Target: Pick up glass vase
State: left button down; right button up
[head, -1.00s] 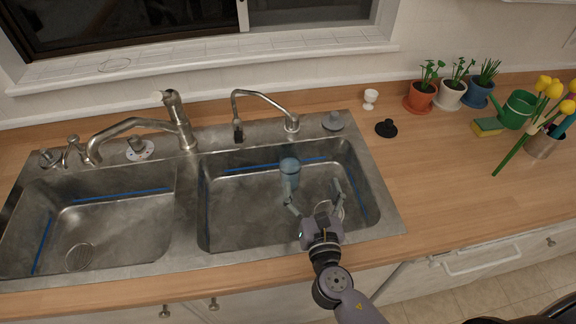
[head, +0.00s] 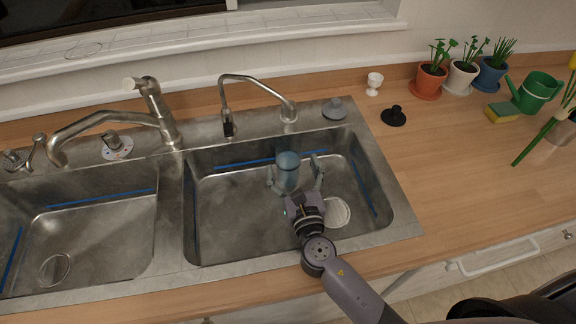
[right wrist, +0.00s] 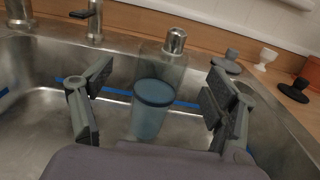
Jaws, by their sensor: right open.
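The blue-tinted glass vase (head: 288,172) stands upright in the right sink basin. It also shows in the right wrist view (right wrist: 150,112), with a darker blue rim. My right gripper (head: 293,174) is open, with a finger on either side of the vase. In the right wrist view the vase sits between the spread fingers (right wrist: 155,88), with visible gaps on both sides. My left gripper is not in view.
The steel basin's walls (head: 365,165) surround the arm. A small curved faucet (head: 288,108) stands behind the vase. A white egg cup (head: 374,84), black stopper (head: 394,116), potted plants (head: 432,72) and green watering can (head: 537,91) stand on the counter. The counter's right front is clear.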

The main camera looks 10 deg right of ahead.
aim_at(286, 137)
jog(key=w, duration=0.4)
jog(key=w+p, duration=0.1)
jog(key=w, duration=0.2)
jog(key=shift+w+d, duration=0.1)
jog(key=shift+d, duration=0.2)
jog(key=shift+w+f, duration=0.1)
jog(key=shift+w, duration=0.35)
jog(key=shift+s, duration=0.15)
jog(key=shift+c, duration=0.7)
grip_shut()
jog(key=shift+r, duration=0.2)
